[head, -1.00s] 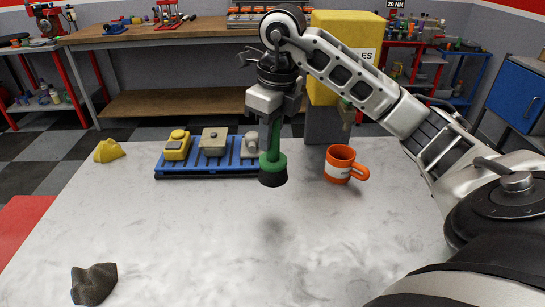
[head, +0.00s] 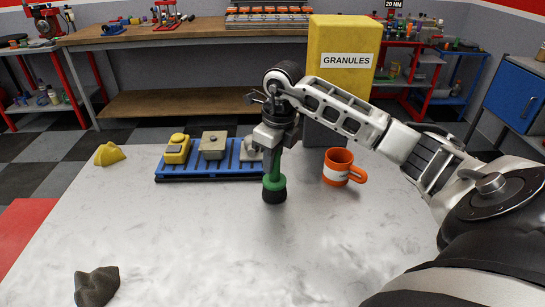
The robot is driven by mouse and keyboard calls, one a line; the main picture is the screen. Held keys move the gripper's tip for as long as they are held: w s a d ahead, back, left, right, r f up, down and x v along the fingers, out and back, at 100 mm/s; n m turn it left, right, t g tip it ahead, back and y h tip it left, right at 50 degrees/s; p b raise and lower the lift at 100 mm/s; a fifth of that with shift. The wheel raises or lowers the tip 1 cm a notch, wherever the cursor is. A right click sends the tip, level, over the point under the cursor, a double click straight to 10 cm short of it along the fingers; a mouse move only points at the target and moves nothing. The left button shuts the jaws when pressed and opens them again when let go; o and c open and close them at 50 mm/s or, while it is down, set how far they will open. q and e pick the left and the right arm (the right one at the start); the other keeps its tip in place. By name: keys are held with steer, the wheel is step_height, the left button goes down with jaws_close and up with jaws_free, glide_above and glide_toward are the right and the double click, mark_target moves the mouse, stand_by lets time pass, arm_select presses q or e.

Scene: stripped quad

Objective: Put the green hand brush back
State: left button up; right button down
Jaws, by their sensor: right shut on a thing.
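My right gripper (head: 274,140) is shut on the green hand brush (head: 273,182). The brush is upright, with its handle in the jaws and its dark bristles pointing down. It is just in front of the right end of the blue tray (head: 215,171), low over the pale table; I cannot tell whether the bristles touch the table. My left gripper is not in view.
The tray holds a yellow device (head: 176,150), a beige device (head: 212,146) and a grey item (head: 249,150) partly behind my gripper. An orange mug (head: 342,167) and a yellow GRANULES box (head: 346,45) stand to the right. A yellow lump (head: 109,154) and a dark lump (head: 97,286) lie left. The table's front middle is clear.

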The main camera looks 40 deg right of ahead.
steer(key=shift+f, duration=0.2)
steer(key=c, duration=1.2)
jaws_free()
steer(key=r, duration=0.4)
steer(key=s+r, duration=0.1)
steer(key=r, duration=0.7)
steer(key=shift+s+d+r+b, duration=0.2)
steer(key=shift+b, duration=0.2)
